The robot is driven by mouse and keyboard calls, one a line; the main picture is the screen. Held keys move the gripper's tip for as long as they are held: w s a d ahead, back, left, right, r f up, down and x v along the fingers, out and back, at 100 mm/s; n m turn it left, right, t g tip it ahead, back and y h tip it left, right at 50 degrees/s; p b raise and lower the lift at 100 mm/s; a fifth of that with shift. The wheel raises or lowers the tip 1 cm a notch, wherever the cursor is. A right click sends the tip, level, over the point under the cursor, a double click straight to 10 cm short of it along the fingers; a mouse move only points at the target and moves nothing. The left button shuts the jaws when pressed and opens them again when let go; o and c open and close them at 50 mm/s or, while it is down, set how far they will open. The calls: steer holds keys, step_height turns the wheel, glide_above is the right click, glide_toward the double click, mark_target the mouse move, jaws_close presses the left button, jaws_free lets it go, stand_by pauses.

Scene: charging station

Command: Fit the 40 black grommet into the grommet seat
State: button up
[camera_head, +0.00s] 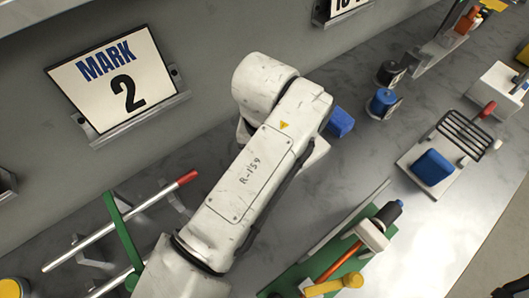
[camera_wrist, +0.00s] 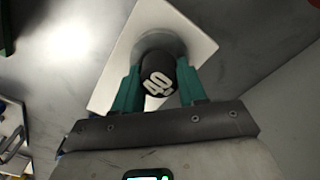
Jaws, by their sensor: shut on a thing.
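In the wrist view my gripper (camera_wrist: 158,92) has its two green fingers on either side of the black grommet (camera_wrist: 158,78), which has a white 40 printed on its end face. The fingers are shut on it. Just beyond the grommet is a round grey part, which looks like the grommet seat (camera_wrist: 174,45), on a white square plate (camera_wrist: 190,22). The grommet overlaps the round part in this view, so I cannot tell how deep it sits.
In the head view a blue block (camera_head: 340,122) lies just right of my arm. A blue knob (camera_head: 382,101) and a black cylinder (camera_head: 390,72) stand farther right. A red-tipped rod rack (camera_head: 120,220) is at the left. A green board (camera_head: 335,262) with tools is in front. The wall rises behind.

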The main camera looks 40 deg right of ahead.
steer(key=shift+s+f+b, duration=0.2)
steer(key=shift+f+b, duration=0.9)
steer(key=shift+b, duration=0.8)
steer(key=o, duration=1)
steer(key=r, duration=1.2)
steer(key=shift+w+a+r, duration=0.1)
steer(key=shift+w+a, duration=0.1)
steer(key=shift+a, duration=0.1)
